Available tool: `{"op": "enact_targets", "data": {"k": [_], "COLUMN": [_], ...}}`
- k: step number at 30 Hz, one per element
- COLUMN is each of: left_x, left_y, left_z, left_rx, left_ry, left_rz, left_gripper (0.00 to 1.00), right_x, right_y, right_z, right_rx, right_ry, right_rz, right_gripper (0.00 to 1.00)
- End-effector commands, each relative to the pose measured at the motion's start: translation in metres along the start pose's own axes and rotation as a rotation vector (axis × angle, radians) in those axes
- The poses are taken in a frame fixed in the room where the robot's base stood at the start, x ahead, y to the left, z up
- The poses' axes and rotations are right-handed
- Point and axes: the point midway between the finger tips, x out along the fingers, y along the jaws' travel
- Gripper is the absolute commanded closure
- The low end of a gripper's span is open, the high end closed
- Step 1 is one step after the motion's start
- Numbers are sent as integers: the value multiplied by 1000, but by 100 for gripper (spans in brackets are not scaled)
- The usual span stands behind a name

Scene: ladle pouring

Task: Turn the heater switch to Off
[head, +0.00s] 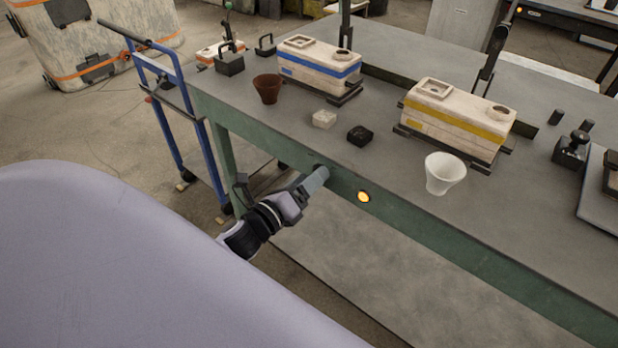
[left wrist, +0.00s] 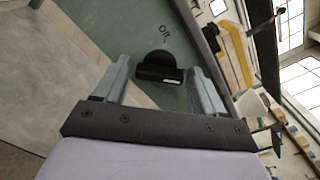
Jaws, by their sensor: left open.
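The heater switch is a black round knob with a raised bar, which shows in the left wrist view (left wrist: 157,68). It sits on the green front panel of the table, with a small dark label above it that looks like "Off". A small white mark shows on one end of the bar. My left gripper (head: 318,178) is at the panel, and its open fingers lie on either side of the knob in the left wrist view. I cannot tell whether they touch it. In the head view the gripper mostly hides the knob. My right gripper is not in view.
A lit orange lamp (head: 362,196) is on the panel to the right. On the grey tabletop (head: 300,150) stand a brown cup (head: 267,88), a white cup (head: 444,173), a blue-striped mould (head: 319,67) and a yellow-striped mould (head: 456,122). A blue trolley (head: 175,125) stands at left.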

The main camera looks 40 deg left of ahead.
Motion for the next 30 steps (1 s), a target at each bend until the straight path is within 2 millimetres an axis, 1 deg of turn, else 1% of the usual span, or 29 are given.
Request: {"op": "enact_targets", "data": {"k": [3,11,14,15,23,30], "left_x": [5,6,6,6,5,5], "left_y": [0,0,0,0,0,0], "left_z": [0,0,0,0,0,1], "left_rx": [0,0,0,0,-14,-107], "left_ry": [0,1,1,1,0,0], "left_rz": [0,0,0,0,0,0], "left_gripper": [30,30,59,71,71,71], "right_x": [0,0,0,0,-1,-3], "right_y": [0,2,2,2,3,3], "right_z": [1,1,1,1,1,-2], "right_rx": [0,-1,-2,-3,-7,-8], "right_ry": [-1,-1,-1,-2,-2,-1], "right_rz": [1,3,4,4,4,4], "right_gripper": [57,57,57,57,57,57]}}
